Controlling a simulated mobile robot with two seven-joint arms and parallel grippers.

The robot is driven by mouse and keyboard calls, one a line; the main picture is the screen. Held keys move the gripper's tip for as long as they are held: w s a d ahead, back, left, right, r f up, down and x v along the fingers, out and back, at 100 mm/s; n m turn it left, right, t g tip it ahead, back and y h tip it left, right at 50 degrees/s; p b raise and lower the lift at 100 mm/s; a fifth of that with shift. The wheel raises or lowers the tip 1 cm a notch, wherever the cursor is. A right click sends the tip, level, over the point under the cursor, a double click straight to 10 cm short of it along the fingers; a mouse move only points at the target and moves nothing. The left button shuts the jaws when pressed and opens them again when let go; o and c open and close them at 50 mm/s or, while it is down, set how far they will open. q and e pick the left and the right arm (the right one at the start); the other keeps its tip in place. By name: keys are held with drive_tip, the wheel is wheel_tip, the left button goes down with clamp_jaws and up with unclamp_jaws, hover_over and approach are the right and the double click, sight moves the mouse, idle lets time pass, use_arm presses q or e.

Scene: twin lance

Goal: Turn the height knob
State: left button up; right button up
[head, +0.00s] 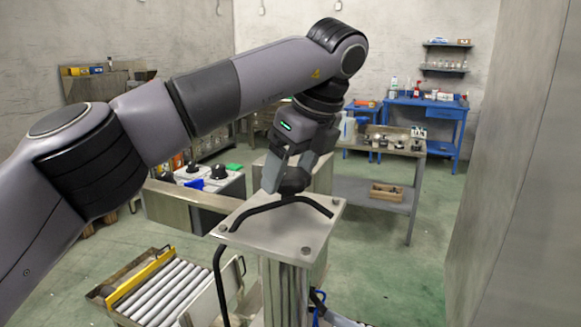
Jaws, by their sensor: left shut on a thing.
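My left gripper (286,172) points down over the metal top plate (245,232) of a pedestal. Its fingers are closed around a dark knob (294,183) that stands on the plate. The fingers cover part of the knob, so any mark on it is hidden. I cannot tell from this view how far the knob is turned. My right gripper is not in view.
A black bent bar or cable (250,212) runs across the plate and down its left side. A roller conveyor (165,293) lies at the lower left. A workbench (375,185) and a blue table (440,112) stand behind. A grey wall (520,200) closes the right.

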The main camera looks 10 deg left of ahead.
use_arm(q)
drive_tip(key=shift+r, duration=0.1)
idle(0.3)
drive_tip(key=o, duration=1.1)
drive_tip(key=shift+c, duration=0.2)
drive_tip(key=p+v, duration=0.1)
drive_tip(key=v, duration=0.6)
